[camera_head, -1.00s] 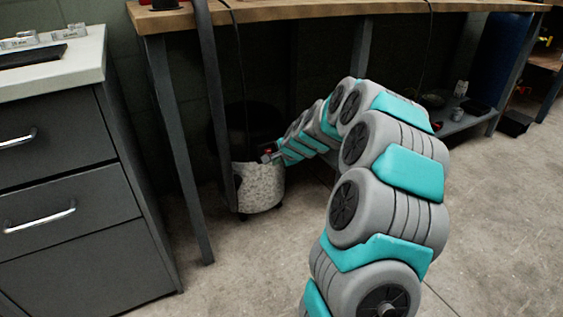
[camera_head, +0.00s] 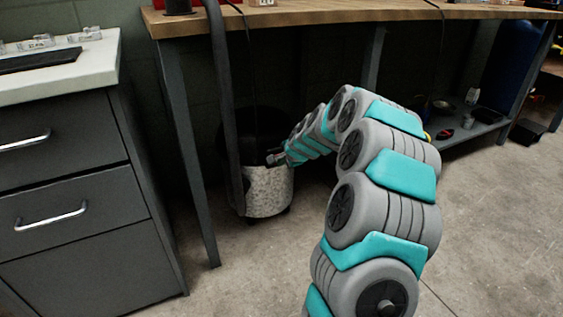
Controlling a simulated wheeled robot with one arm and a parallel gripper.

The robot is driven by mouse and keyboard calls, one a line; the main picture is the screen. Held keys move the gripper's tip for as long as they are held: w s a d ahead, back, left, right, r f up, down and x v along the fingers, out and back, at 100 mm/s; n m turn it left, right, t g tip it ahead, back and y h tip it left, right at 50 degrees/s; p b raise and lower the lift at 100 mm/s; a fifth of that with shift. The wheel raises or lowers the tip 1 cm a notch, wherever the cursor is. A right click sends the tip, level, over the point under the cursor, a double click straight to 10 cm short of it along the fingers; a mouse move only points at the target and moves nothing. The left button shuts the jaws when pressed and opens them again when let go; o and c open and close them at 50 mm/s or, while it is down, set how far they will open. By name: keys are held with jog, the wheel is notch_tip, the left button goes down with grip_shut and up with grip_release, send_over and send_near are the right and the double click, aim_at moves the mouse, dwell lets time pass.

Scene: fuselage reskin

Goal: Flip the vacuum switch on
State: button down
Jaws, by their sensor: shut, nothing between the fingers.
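The vacuum (camera_head: 268,190) stands on the floor under the wooden workbench. It has a speckled grey metal drum and a dark top. My gripper (camera_head: 270,160) is at the end of my teal and grey arm, in front of the vacuum near where the drum meets the dark top. The gripper is small in this view and looks shut, with nothing held. I cannot tell whether it touches the vacuum. I cannot make out the switch; it is either hidden by the gripper or lost in the dark top.
The workbench (camera_head: 310,14) spans above the vacuum, with a metal leg (camera_head: 188,150) to its left. A dark hose (camera_head: 222,100) hangs in front of the vacuum's left side. A grey drawer cabinet (camera_head: 70,160) stands at left. A low shelf (camera_head: 470,130) holds small items.

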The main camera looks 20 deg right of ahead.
jog(key=shift+r, duration=0.1)
jog(key=shift+r+p, duration=0.7)
jog(key=s+f+p+v, duration=0.1)
jog(key=s+p+v, duration=0.1)
jog(key=v, duration=1.1)
jog(key=shift+f, duration=0.4)
jog(key=shift+p, duration=0.55)
